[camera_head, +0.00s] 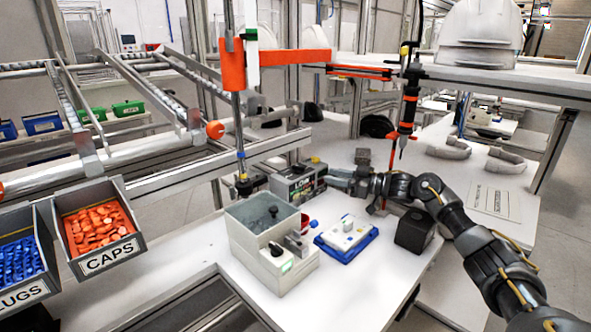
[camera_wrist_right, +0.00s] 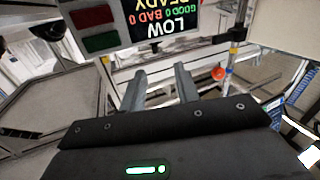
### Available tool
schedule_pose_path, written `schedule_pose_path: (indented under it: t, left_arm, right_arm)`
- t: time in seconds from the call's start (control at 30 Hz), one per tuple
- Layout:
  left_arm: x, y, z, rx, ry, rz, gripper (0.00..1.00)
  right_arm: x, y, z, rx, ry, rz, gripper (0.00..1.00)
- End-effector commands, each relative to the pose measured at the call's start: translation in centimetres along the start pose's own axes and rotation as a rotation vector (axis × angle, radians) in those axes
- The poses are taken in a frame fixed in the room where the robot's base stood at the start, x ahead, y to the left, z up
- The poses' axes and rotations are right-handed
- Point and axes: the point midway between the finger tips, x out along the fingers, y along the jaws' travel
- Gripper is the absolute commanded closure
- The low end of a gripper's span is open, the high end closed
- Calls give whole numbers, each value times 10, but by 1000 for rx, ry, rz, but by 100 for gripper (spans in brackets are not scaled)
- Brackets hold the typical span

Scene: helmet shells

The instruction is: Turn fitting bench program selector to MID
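The display box (camera_head: 298,184) stands on the white bench at its back and reads LOW. In the right wrist view its screen (camera_wrist_right: 160,22) appears upside down, with LOW, READY, GOOD 0 and BAD 0. A dark red and a dark green panel sit beside that text. I cannot make out a selector knob on this box; my gripper may hide it. My right gripper (camera_head: 341,179) is at the box's right end, pointing left. Its two fingers (camera_wrist_right: 162,88) are apart with nothing seen between them. I cannot tell whether they touch the box. My left gripper is out of view.
A hanging screwdriver (camera_head: 408,98) is above my right arm.

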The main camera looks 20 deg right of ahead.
Motion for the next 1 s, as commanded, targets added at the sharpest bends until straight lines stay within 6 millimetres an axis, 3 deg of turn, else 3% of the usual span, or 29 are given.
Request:
schedule_pose_path:
  t: [0.17, 0.33, 0.8, 1.0]
  left_arm:
    - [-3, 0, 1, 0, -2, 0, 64]
    - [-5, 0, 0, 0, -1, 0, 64]
    - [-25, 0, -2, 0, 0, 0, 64]
    - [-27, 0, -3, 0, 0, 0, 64]
  right_arm:
    - [-12, 10, 1, 94, 15, 23, 68]
    - [-6, 10, -1, 94, 16, 22, 68]
    - [75, 11, -4, 91, 16, 21, 68]
    - [93, 12, -2, 91, 16, 21, 68]
